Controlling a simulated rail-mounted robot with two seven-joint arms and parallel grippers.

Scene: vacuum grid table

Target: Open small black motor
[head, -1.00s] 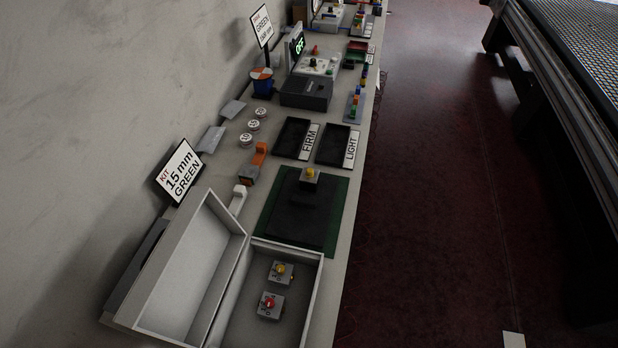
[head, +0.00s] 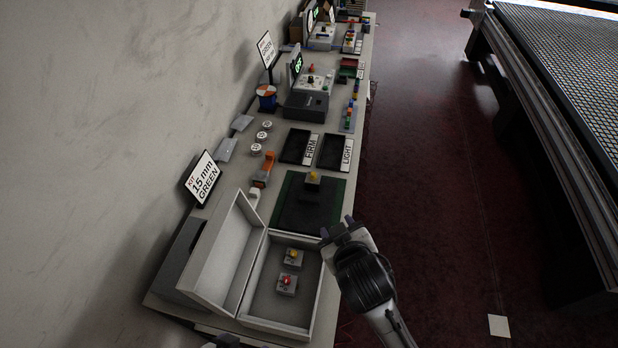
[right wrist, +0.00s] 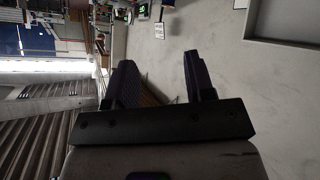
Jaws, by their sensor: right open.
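No part in the head view is clearly recognisable as a small black motor. A dark grey box (head: 306,106) stands on the bench before a panel with a green-lit OFF display (head: 298,64). A black slab (head: 297,214) lies on a green mat (head: 281,197), with a small yellow-knobbed block (head: 313,178) at its far end. My right gripper (head: 337,226) is open and empty beside the mat's near right corner, above the bench edge. Its two dark fingers also show apart in the right wrist view (right wrist: 156,78). A dark tip at the bottom edge may be my left gripper (head: 222,342).
An open pale case (head: 318,300) at the near end holds a yellow-knobbed block (head: 293,257) and a red-knobbed one (head: 287,284). FIRM and LIGHT black trays lie beyond the mat. A wall runs left; open floor (head: 430,150) separates the bench from the grid table (head: 560,60).

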